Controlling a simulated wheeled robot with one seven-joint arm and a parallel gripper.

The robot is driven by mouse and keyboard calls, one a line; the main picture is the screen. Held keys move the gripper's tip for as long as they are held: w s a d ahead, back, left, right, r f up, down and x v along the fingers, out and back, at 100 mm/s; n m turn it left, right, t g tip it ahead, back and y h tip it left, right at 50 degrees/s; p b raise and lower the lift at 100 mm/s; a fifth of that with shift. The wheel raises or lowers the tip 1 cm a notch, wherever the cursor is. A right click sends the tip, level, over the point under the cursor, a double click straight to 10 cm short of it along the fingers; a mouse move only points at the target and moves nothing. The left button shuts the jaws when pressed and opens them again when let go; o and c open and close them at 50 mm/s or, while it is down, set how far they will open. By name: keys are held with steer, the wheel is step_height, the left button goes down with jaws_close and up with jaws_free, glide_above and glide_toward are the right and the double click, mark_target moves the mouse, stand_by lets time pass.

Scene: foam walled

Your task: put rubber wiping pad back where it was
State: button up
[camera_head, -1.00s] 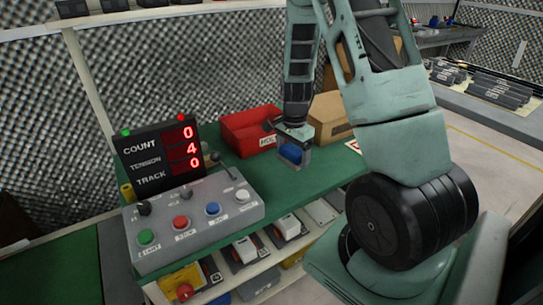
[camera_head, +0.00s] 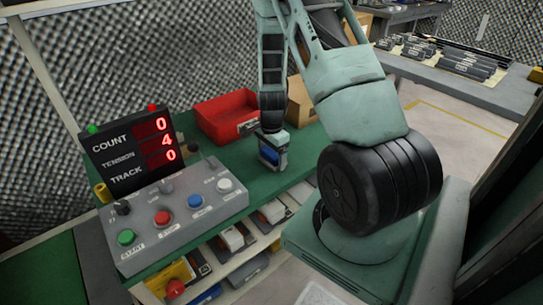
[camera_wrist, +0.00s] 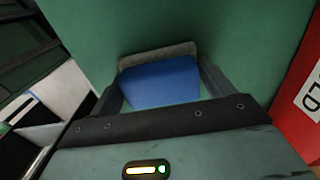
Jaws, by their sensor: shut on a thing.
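The rubber wiping pad (camera_wrist: 160,83) is blue with a grey edge strip along its far side. My gripper (camera_head: 271,158) is shut on it, with one finger on each side of the pad in the wrist view (camera_wrist: 162,90). In the head view the pad (camera_head: 269,153) shows as a small blue patch between the fingers, over the green bench top (camera_head: 205,160). I cannot tell whether the pad touches the bench or hangs just above it.
A red bin (camera_head: 226,115) stands behind the gripper, with a cardboard box (camera_head: 301,108) to its right. A grey control box (camera_head: 172,215) with buttons and a count display (camera_head: 133,150) stand to the left. Shelves with several items lie below the bench.

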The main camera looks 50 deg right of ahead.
steer(key=shift+f, duration=0.15)
steer(key=o, duration=0.9)
